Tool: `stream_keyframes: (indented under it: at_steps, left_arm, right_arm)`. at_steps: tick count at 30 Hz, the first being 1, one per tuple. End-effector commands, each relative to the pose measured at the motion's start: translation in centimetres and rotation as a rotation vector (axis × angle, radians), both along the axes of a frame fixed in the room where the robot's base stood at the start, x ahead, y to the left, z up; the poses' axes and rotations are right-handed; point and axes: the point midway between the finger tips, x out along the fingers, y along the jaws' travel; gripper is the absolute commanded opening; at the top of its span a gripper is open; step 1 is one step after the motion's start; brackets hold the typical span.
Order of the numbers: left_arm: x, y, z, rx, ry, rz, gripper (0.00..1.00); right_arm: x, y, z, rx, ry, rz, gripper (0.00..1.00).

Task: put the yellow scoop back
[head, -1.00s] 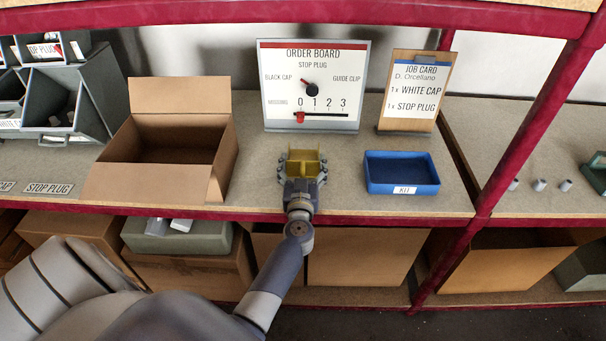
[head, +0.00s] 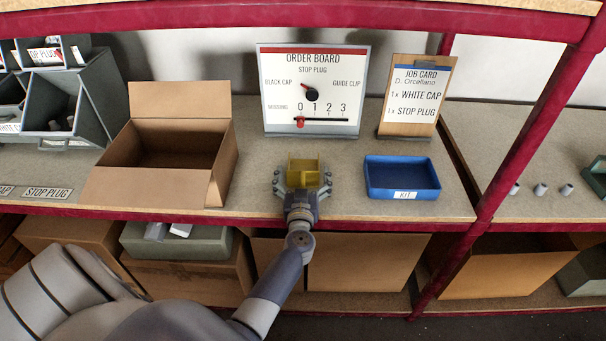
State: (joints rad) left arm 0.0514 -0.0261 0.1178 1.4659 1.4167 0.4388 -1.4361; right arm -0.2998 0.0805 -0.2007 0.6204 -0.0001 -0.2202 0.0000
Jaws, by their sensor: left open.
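The yellow scoop (head: 304,166) sits on the bench in front of the order board, between the cardboard box and the blue kit tray. My left gripper (head: 303,184) is at the scoop's near side, with its fingers spread open to the left and right of it. I cannot tell whether the fingers touch the scoop. My right gripper is not in view.
An open cardboard box (head: 108,187) stands left of the scoop and the blue kit tray (head: 402,192) right of it. Behind are the order board (head: 275,115) and job card (head: 388,120). Grey bins (head: 95,105) stand far left. A red post (head: 515,145) rises at right.

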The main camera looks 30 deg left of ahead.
Motion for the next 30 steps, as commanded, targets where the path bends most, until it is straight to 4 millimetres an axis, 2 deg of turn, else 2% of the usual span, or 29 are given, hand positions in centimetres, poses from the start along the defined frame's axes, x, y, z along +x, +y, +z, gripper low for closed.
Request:
stream_keyframes:
  at_steps: [5, 9, 12, 21, 25, 30]
  left_arm:
    - [0.0, 0.0, -0.1, 0.000, 0.000, 0.000, 0.96]
    - [0.0, 0.0, -0.5, -0.001, -0.002, 0.000, 0.96]
    - [-2.0, -1.3, -0.1, -0.003, 0.004, 0.000, 0.96]
    - [-7.4, -3.6, -0.7, -0.001, 0.003, 0.000, 0.96]
    - [-8.8, -4.4, -0.7, -0.001, 0.001, 0.001, 0.96]
    - [-9.6, -4.9, -0.6, 0.000, 0.000, 0.001, 0.96]
  right_arm:
    - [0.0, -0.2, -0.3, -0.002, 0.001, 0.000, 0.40]
    - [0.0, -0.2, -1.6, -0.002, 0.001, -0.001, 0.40]
    - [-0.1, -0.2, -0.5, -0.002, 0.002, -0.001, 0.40]
    - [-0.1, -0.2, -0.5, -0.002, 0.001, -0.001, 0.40]
    - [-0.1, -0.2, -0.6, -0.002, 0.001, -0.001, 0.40]
    - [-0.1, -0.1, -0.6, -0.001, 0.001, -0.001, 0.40]
